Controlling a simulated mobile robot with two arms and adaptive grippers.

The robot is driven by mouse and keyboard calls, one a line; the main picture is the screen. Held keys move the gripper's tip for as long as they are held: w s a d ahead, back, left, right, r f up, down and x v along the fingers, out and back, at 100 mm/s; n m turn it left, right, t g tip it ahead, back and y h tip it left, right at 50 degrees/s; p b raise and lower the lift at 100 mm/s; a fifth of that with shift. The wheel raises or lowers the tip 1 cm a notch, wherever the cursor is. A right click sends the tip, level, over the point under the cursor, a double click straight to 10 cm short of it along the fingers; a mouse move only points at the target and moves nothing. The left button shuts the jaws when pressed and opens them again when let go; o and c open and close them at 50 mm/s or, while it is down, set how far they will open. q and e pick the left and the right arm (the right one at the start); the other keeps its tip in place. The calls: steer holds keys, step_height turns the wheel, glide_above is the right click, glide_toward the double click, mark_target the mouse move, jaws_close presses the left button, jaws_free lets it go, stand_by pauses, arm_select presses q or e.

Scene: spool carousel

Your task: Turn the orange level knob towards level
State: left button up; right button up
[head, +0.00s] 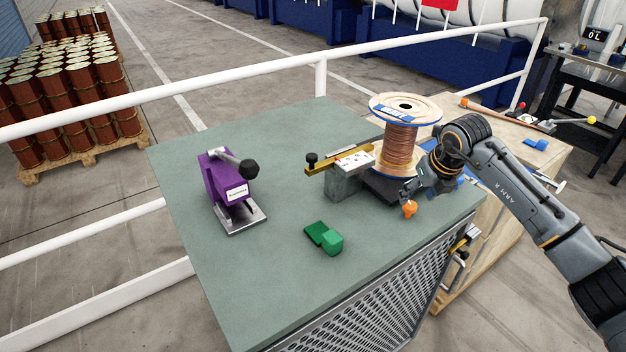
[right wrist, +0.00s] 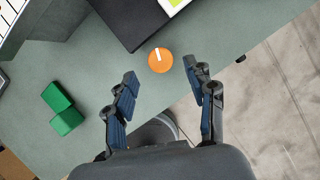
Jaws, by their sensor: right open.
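The orange level knob (head: 409,208) sits near the front right edge of the green-topped bench, by the dark base under the copper wire spool (head: 400,135). In the right wrist view the knob (right wrist: 160,60) is round with a white mark on its top. My right gripper (head: 408,190) is close to the knob in the head view. In the right wrist view its two fingers (right wrist: 160,80) are spread apart, with the knob just beyond the gap between their tips and nothing between them. A white and green label shows at the top of that view. My left gripper is not in view.
A purple clamp tool (head: 215,178) with a black ball handle stands at the left of the bench (head: 270,270). A green block piece (head: 325,238) lies in front. A grey block with a yellow bar (head: 325,167) stands beside the spool. White railings (head: 320,75) run behind the bench.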

steer(key=a+b+v, duration=0.1)
steer(key=b+v, duration=0.1)
steer(key=v, duration=0.7)
steer(key=s+a+f+n+y, duration=0.1)
steer(key=s+a+y, duration=0.1)
steer(key=a+y, duration=0.35)
steer(key=s+a+f+n+y, duration=0.1)
steer(key=s+a+y, duration=0.1)
steer(key=a, duration=0.7)
steer(key=s+a+r+m+y, duration=0.1)
steer(key=s+a+r+y, duration=0.4)
steer(key=a+y, duration=0.3)
steer(key=shift+s+a+r+m+t, duration=0.2)
steer(key=shift+a+r+m+t, duration=0.2)
steer(key=shift+a+r, duration=0.05)
steer(key=shift+y, duration=0.25)
